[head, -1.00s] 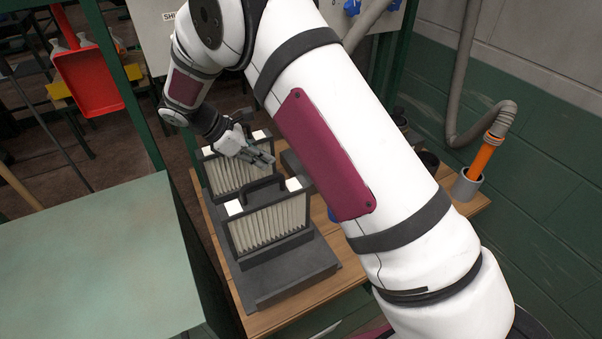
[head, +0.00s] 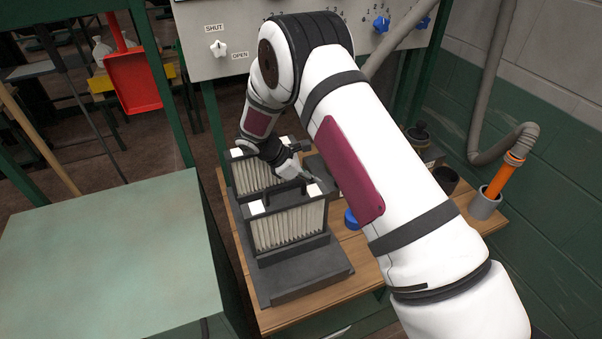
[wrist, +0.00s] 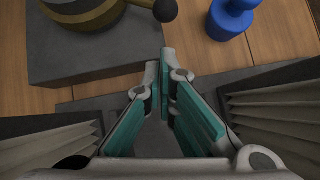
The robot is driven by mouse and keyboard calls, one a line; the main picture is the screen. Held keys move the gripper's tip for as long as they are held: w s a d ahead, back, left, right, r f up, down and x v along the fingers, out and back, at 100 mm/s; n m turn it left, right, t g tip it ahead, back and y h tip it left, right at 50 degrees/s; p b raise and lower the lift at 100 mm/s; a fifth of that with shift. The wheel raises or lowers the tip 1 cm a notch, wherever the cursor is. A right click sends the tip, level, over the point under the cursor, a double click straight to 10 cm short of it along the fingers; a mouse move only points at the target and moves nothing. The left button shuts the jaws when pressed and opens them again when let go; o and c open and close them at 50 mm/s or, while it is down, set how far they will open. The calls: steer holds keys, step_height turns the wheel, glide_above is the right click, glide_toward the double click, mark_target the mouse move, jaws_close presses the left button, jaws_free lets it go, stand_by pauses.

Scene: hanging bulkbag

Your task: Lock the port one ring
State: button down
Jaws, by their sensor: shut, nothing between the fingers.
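In the head view my gripper (head: 312,180) is low between the two pleated filters, and my arm hides the ring.
A blue object (wrist: 232,18) stands right of the block. A control panel (head: 235,55) rises behind; a green table (head: 100,255) is at left.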

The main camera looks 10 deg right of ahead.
steer(key=shift+d+f+p, duration=0.15)
steer(key=shift+d+p, duration=0.25)
steer(key=shift+d, duration=1.15)
steer(key=shift+s+d+n+t+p, duration=0.3)
steer(key=shift+s+d+n+p, duration=0.1)
steer(key=shift+s+n+p, duration=0.1)
steer(key=shift+s+d+n, duration=0.15)
steer(key=shift+s+d, duration=0.25)
steer(key=shift+d, duration=0.45)
steer(key=shift+s+d+n, duration=0.15)
steer(key=shift+s+d, duration=0.2)
steer(key=shift+d, duration=0.45)
steer(key=v, duration=1.2)
steer(key=shift+s, duration=0.25)
